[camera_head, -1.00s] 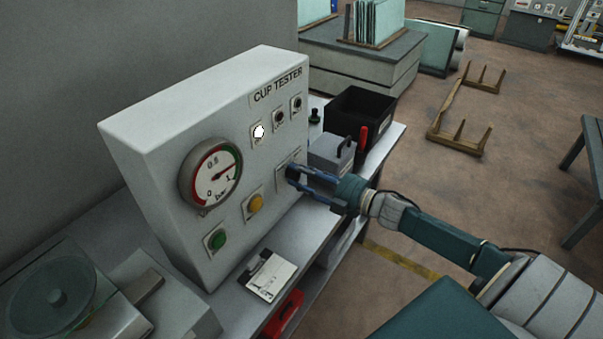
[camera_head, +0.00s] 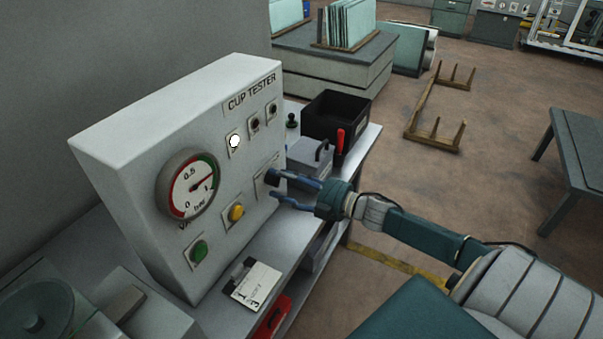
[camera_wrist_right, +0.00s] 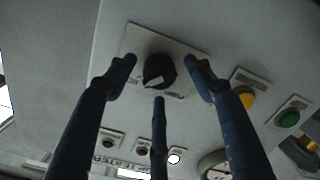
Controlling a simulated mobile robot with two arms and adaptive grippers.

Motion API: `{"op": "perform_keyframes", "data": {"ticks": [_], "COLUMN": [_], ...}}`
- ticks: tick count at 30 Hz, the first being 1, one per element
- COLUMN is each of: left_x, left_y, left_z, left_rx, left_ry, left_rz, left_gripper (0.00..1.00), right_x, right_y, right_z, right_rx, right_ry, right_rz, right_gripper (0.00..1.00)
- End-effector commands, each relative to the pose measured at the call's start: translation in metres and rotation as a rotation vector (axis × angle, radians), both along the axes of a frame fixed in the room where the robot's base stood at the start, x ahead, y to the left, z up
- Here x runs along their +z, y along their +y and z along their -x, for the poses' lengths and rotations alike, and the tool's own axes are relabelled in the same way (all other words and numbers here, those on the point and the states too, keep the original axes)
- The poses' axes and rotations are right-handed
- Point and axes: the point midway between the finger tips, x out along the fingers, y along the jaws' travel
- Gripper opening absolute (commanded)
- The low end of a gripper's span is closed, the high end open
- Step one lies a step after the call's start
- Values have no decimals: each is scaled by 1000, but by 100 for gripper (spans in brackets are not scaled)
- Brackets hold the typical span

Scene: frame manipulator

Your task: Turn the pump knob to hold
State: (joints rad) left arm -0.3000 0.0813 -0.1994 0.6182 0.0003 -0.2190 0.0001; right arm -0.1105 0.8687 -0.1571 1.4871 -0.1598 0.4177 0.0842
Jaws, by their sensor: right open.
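The grey-white CUP TESTER box (camera_head: 130,150) stands on the bench with a gauge (camera_head: 188,186), a yellow button (camera_head: 236,212) and a green button (camera_head: 199,251) on its front. The dark round pump knob (camera_wrist_right: 158,72) sits on a pale plate (camera_wrist_right: 140,38) in the right wrist view. In the head view my fingers largely cover it. My right gripper (camera_head: 274,187) is open at the panel. In the wrist view its blue fingers (camera_wrist_right: 157,66) are spread around the knob, on either side and below. I cannot tell whether they touch it. My left gripper is not in view.
A white card (camera_head: 254,284) lies on the bench before the box. A grey box (camera_head: 309,164) and a black bin (camera_head: 338,117) stand to its right. A red item (camera_head: 271,318) is low at the front.

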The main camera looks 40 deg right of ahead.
Motion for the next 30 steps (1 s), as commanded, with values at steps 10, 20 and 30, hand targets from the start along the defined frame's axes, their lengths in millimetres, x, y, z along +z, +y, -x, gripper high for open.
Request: {"op": "perform_keyframes", "data": {"ticks": [10, 20, 30], "left_x": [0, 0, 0], "left_y": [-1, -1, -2], "left_z": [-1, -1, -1], "left_rx": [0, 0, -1], "left_ry": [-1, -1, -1], "left_rz": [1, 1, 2], "left_gripper": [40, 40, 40], "right_x": [1, 5, 6], "right_y": [-22, -38, -41], "right_z": [55, 96, 103], "right_rx": [1, 2, 2], "right_ry": [6, 3, 1], "right_rz": [-1, -1, -1], "right_gripper": [53, 53, 53]}}
